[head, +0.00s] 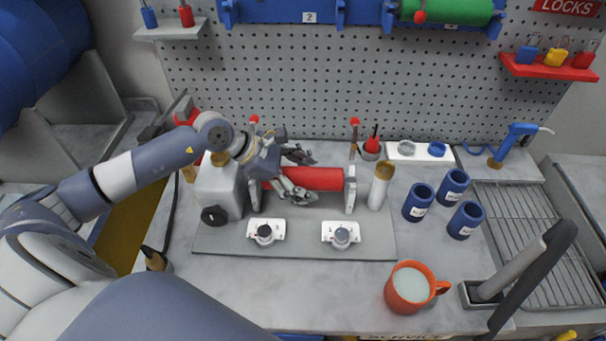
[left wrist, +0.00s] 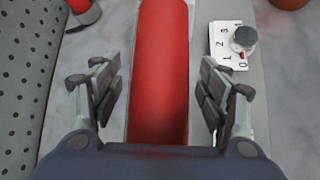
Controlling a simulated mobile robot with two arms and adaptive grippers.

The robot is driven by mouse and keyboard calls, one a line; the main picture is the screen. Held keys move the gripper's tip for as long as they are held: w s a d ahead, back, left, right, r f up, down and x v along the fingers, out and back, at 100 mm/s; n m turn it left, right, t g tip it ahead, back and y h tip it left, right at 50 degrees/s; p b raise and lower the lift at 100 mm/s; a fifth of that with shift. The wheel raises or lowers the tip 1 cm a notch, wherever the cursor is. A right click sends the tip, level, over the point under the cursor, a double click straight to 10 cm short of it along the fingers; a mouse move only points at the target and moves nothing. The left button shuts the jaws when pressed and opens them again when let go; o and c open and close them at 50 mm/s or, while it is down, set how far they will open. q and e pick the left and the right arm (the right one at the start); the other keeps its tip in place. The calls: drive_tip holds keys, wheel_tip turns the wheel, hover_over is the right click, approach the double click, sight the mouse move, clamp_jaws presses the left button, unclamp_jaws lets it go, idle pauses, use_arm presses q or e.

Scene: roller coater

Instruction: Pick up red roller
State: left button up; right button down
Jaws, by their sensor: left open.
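The red roller (head: 318,179) lies level between two upright grey brackets on a grey base plate (head: 300,242). In the left wrist view the red roller (left wrist: 160,75) runs straight away from the camera, between my gripper's fingers. My left gripper (head: 298,172) is open at the roller's left part, one finger behind the roller and one in front. In the left wrist view my left gripper (left wrist: 160,95) shows gaps on both sides of the roller, so the fingers look apart from it. The roller's left end is partly hidden by my gripper. My right gripper is not in view.
Two dial knobs (head: 265,234) (head: 342,236) sit in front of the roller. A grey motor box (head: 219,190) is at its left, a pale cylinder (head: 381,186) at its right. Blue cups (head: 418,203) and an orange mug (head: 410,288) stand farther right. A pegboard (head: 290,90) rises behind.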

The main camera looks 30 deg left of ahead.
use_arm(q)
drive_tip(key=c, duration=1.1)
drive_tip(key=shift+o, duration=0.2)
drive_tip(key=shift+r, duration=0.1)
